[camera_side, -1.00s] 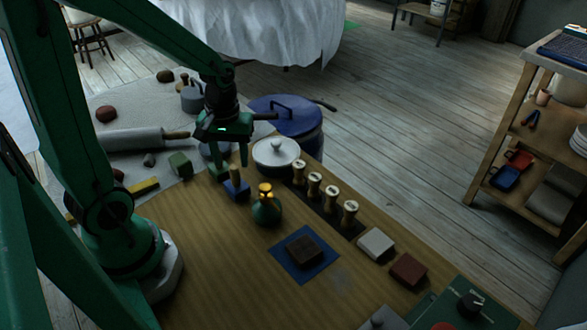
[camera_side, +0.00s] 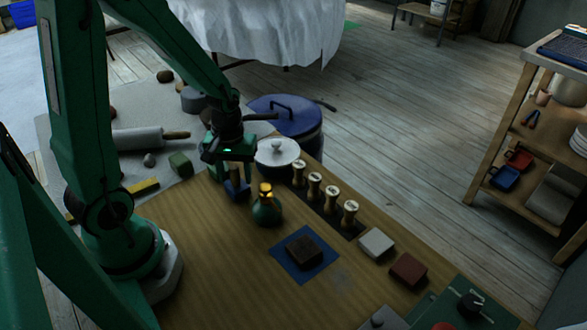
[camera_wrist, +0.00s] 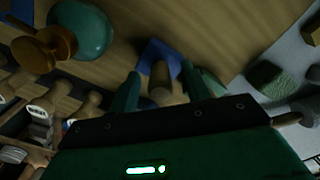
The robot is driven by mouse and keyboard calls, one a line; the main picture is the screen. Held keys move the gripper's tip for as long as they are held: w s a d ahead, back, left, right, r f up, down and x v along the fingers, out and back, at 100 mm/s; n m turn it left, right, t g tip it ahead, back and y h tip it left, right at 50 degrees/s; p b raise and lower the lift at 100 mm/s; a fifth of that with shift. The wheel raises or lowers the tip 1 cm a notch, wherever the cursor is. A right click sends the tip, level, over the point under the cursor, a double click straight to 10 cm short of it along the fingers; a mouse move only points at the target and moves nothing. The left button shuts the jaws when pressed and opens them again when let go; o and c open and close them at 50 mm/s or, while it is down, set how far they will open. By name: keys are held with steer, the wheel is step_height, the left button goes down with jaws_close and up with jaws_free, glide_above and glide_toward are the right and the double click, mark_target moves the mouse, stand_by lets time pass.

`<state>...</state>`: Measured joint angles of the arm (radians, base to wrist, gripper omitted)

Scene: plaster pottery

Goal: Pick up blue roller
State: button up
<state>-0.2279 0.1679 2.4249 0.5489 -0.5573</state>
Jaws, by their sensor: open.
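The blue roller (camera_side: 237,188), with a blue body and a wooden handle, is on the wooden board (camera_side: 210,235), left of the green bottle with the gold top (camera_side: 267,208). In the wrist view its blue part (camera_wrist: 162,52) shows beyond the fingertips, and its wooden handle (camera_wrist: 160,85) lies between the fingers. My gripper (camera_side: 237,178) is low over the roller with its fingers apart, one on each side of the handle. It also shows in the wrist view (camera_wrist: 161,77). I cannot tell whether either finger touches the handle.
A lidded white pot (camera_side: 277,155) and a blue pot (camera_side: 287,116) stand just behind. Several wooden stamps (camera_side: 314,185) line the board's right side. A green block (camera_side: 181,163) and a rolling pin (camera_side: 140,138) lie to the left. The board's front left is clear.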

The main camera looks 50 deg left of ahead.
steer(key=shift+f, duration=0.2)
stand_by(0.4)
jaws_close()
steer(key=shift+r, duration=0.1)
steer(key=shift+r, duration=1.4)
steer(key=s+d+r, duration=0.3)
steer(key=d+r, duration=0.5)
steer(key=d, duration=0.3)
steer(key=shift+s, duration=0.3)
steer(key=shift+r, duration=0.1)
